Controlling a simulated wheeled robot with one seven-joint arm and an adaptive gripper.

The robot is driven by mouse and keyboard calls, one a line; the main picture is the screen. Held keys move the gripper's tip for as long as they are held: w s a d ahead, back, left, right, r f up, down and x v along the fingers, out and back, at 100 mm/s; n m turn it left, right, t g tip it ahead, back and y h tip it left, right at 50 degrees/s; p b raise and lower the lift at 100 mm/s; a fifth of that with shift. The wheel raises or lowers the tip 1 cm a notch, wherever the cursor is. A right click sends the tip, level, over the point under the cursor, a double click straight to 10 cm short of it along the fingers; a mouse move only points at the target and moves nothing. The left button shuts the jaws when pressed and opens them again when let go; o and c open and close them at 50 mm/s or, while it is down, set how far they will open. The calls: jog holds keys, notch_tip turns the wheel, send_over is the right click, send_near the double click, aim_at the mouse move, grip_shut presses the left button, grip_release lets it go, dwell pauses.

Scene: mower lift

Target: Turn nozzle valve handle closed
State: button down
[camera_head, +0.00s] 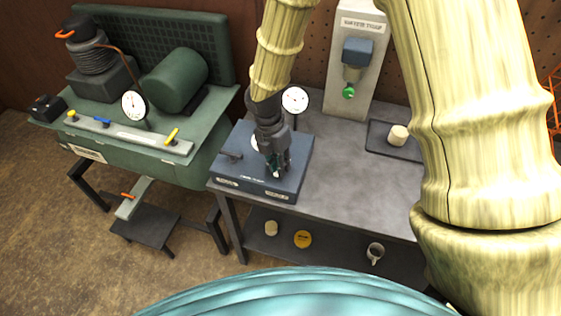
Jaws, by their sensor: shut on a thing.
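My gripper (277,168) points down over the right part of a blue-grey box (300,150) on the grey workbench. Its fingers are shut on a small part at the top of the box, which looks like a valve handle. The fingers hide most of this part, so I cannot tell its angle. A second small dark handle (231,156) sits on the left of the box top. Labels on the front of the box are too small to read. A round white gauge (295,100) stands behind the box.
A green machine (130,150) at left carries a grey bar (130,134) with yellow and blue handles. A grey panel (345,95) with a green button stands at the back. A dark tray (378,146) lies at right. A mug (375,252) is on the lower shelf.

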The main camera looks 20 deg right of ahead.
jog(key=m+p, duration=0.1)
jog(key=m, duration=0.2)
jog(key=shift+w+r+m+y+p, duration=0.15)
jog(key=shift+m+y+p, duration=0.15)
jog(key=shift+m+p, duration=0.1)
jog(key=m, duration=0.3)
jog(key=shift+w+m+g+y+p, duration=0.1)
jog(key=shift+m+g+y+p, duration=0.2)
jog(key=shift+p, duration=0.1)
jog(key=m, duration=0.3)
jog(key=shift+w+d+m+y, duration=0.1)
jog(key=shift+m+y, duration=0.2)
jog(key=shift+y, duration=0.1)
jog(key=shift+w+d+m+y+p, duration=0.15)
jog(key=shift+m+y+p, duration=0.15)
jog(key=shift+m, duration=1.6)
jog(key=c, duration=1.5)
grip_release()
jog(key=v, duration=1.1)
jog(key=shift+r, duration=0.45)
